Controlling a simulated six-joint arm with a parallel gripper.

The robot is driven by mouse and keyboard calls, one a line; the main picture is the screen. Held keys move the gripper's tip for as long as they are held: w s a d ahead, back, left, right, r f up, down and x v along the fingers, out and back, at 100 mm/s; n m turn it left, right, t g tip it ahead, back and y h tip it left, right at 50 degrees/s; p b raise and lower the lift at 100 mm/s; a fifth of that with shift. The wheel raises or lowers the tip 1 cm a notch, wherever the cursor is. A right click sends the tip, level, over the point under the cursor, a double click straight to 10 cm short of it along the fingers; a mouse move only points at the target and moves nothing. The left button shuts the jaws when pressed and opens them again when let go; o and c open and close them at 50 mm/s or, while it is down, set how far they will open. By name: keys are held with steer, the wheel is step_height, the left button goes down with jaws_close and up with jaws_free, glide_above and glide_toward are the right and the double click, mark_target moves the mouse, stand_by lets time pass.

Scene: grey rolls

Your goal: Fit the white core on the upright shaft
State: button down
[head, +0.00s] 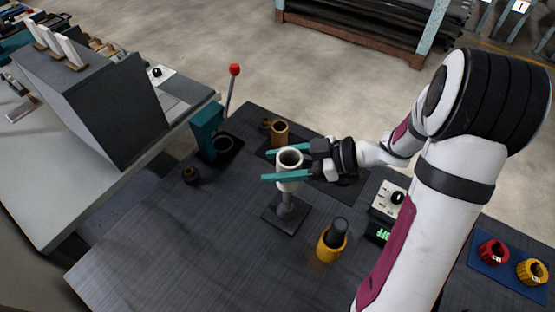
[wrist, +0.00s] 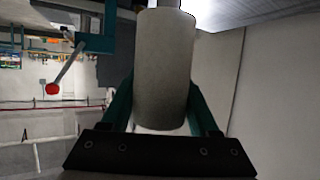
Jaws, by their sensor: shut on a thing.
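The white core (head: 288,172) is a short hollow cylinder, held upright between the teal fingers of my gripper (head: 286,165). It also shows large in the wrist view (wrist: 165,72), with a teal finger on each side. The upright shaft (head: 287,203) is grey and stands on a dark square base (head: 285,216). In the head view the core is right over the shaft, and its lower end meets or covers the shaft's top. I cannot tell how far the shaft goes inside the core. My gripper is shut on the core.
A teal press (head: 207,130) with a red-knobbed lever (head: 234,70) stands left. Orange-brown ring (head: 279,133) is behind the core. A yellow cup with a dark plug (head: 332,242) is in front right. A control box (head: 388,201) is right. The front left of the dark table (head: 160,245) is clear.

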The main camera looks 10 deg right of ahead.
steer(key=shift+f, duration=6.15)
steer(key=shift+c, duration=0.3)
jaws_free()
steer(key=v, duration=1.5)
steer(key=shift+d+r, duration=0.2)
steer(key=shift+d, duration=0.15)
